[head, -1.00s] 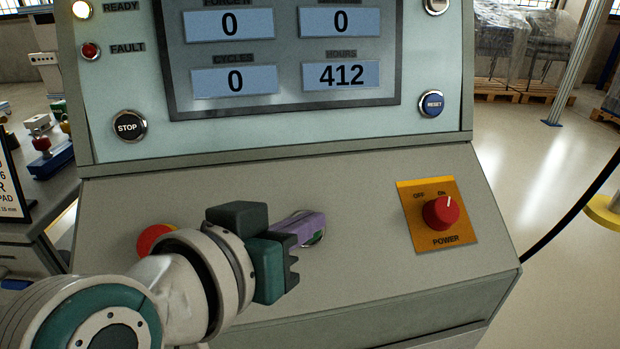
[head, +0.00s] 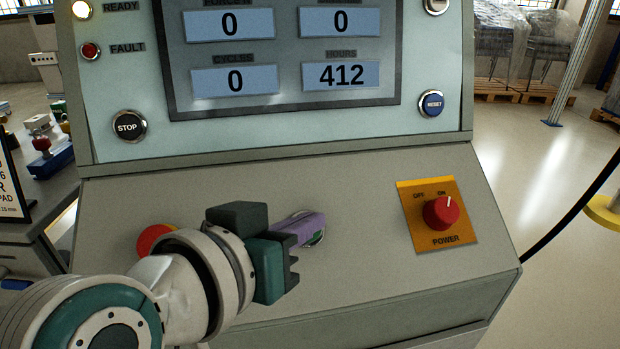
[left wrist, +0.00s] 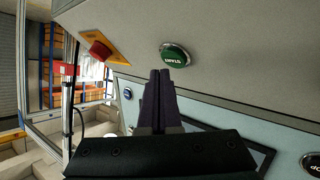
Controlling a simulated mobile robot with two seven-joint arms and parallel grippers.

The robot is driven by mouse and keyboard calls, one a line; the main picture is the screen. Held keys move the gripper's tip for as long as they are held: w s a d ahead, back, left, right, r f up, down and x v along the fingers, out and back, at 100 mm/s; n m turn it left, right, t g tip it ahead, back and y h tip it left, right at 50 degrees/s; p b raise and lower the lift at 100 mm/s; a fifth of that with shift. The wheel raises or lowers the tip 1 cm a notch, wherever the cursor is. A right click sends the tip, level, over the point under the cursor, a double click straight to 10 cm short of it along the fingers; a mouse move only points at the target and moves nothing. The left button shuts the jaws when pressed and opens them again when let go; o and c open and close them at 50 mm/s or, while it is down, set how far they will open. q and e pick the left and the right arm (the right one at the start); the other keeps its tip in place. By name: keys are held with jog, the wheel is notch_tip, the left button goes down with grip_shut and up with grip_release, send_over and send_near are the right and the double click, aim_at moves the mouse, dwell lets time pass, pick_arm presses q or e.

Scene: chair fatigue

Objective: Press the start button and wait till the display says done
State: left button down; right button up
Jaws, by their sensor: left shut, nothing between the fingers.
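The green start button (left wrist: 175,54) is on the sloped panel in the left wrist view, with its label upside down. In the head view only a little of the start button (head: 318,238) shows behind my fingers. My left gripper (head: 320,222) is shut and empty, its purple fingertips at the button. In the left wrist view the left gripper (left wrist: 160,74) overlaps the button's lower edge; I cannot tell whether it touches. The display (head: 290,106) reads 0, 0, cycles 0 and hours 412. The ready lamp (head: 82,9) is lit. My right gripper is not in view.
A red power knob (head: 441,212) at ON sits to the right on the sloped panel. A red button (head: 154,238) is partly behind my left arm. The stop button (head: 129,126) and reset button (head: 432,103) are on the upright panel above.

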pick_arm(q)
jog(key=shift+w+f, duration=0.2)
jog(key=shift+f, duration=0.15)
jog(key=shift+w+f+b, duration=0.2)
jog(key=shift+f+b, duration=0.15)
jog(key=shift+b, duration=0.1)
dwell(0.4)
dwell(0.4)
jog(key=shift+s+r+p, duration=0.45)
jog(key=shift+r+p, duration=0.25)
jog(key=shift+p, duration=0.4)
jog(key=s+r+p, duration=0.1)
jog(key=p, duration=0.1)
jog(key=r+p, duration=0.1)
jog(key=p, duration=0.1)
jog(key=s+r+p, duration=0.1)
jog(key=r+p, duration=0.1)
jog(key=shift+s+d+r, duration=0.1)
jog(key=shift+s+d, duration=0.2)
